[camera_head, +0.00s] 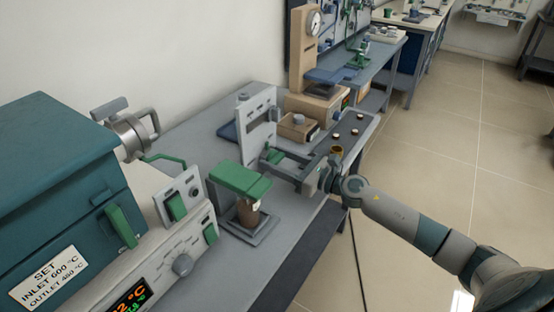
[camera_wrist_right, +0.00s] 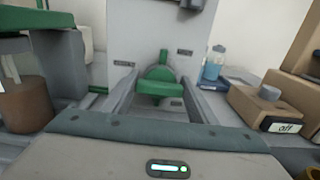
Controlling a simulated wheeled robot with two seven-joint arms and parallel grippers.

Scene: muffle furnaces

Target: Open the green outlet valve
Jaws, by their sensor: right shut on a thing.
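The green outlet valve (camera_wrist_right: 158,86) has a handle with a crossbar and an upright part, mounted on a pale upright panel (camera_wrist_right: 150,30). In the head view the valve (camera_head: 271,155) is small and partly covered by my gripper. My right gripper (camera_head: 280,163) reaches in from the right, with its fingers at the valve. In the right wrist view the two grey fingers (camera_wrist_right: 160,94) lie on either side of the green handle, shut on it. The exact finger contact is hard to see. My left gripper is not in view.
A teal furnace (camera_head: 60,170) with a control panel stands at left. A green-topped stand (camera_head: 240,180) with a brown cup (camera_head: 250,213) is close left of my gripper. A brown box (camera_head: 298,127) and tan gauge column (camera_head: 302,50) stand behind. The floor at right is open.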

